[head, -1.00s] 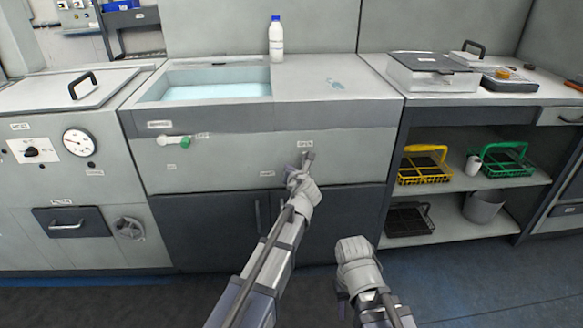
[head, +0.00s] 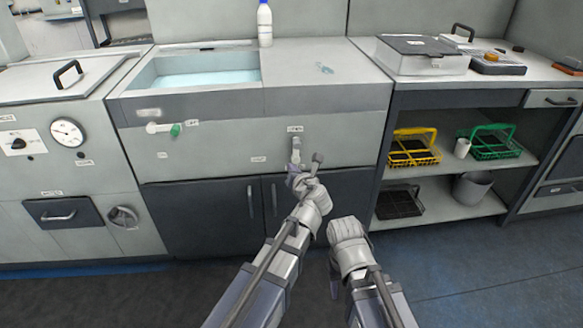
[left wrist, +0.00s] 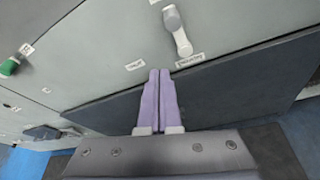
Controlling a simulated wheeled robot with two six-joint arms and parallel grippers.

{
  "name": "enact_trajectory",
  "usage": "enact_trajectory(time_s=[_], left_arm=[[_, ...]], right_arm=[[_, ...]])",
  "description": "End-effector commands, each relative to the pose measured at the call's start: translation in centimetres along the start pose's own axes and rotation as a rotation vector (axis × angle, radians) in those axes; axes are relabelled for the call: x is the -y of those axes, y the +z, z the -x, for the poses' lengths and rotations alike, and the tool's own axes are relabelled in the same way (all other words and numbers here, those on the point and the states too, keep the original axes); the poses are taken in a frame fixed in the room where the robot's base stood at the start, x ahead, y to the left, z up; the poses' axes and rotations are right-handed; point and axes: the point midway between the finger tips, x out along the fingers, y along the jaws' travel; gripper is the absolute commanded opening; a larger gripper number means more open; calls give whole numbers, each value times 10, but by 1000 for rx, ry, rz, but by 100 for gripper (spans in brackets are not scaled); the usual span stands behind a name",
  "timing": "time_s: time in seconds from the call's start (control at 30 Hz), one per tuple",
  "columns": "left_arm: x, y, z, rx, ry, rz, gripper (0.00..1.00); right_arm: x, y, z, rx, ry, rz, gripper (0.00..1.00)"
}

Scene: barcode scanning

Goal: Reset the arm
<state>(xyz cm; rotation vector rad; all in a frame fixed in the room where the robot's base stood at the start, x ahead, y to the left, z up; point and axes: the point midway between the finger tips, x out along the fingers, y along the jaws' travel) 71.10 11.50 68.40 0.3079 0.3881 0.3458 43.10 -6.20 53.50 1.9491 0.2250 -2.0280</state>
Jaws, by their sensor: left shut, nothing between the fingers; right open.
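My left gripper (head: 304,182) is shut and empty, in front of the counter's front panel. Its two purple fingers (left wrist: 159,80) lie together in the left wrist view. A small grey lever (head: 296,148) is on the panel just above the fingertips, under a white label. The lever (left wrist: 178,32) also shows beyond the fingertips in the left wrist view, with a gap between them. My right gripper (head: 335,272) hangs low beside its wrist, to the right of the left arm. It is open, though its fingers are mostly hidden.
A sink (head: 200,72) is in the counter, with a white bottle (head: 265,22) behind. A green-tipped tap handle (head: 175,130) is on the panel to the left. Open shelves at right hold a yellow crate (head: 414,158) and a green crate (head: 512,154). Clear floor lies at lower right.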

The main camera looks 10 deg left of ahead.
Motion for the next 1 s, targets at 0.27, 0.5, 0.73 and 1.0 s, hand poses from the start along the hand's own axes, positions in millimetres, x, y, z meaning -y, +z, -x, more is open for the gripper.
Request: enact_trajectory(time_s=[0.27,0.5,0.73,1.0], left_arm=[[0,0,0,-1,1,3,0],[-26,-39,-2,-141,56,390,0],[-58,-117,13,-403,279,1167,0],[-68,-192,56,-631,749,1971,0]], right_arm=[[0,0,0,0,0,0,50],[0,0,0,0,0,0,50],[0,0,0,0,0,0,50],[0,0,0,0,0,0,50]])
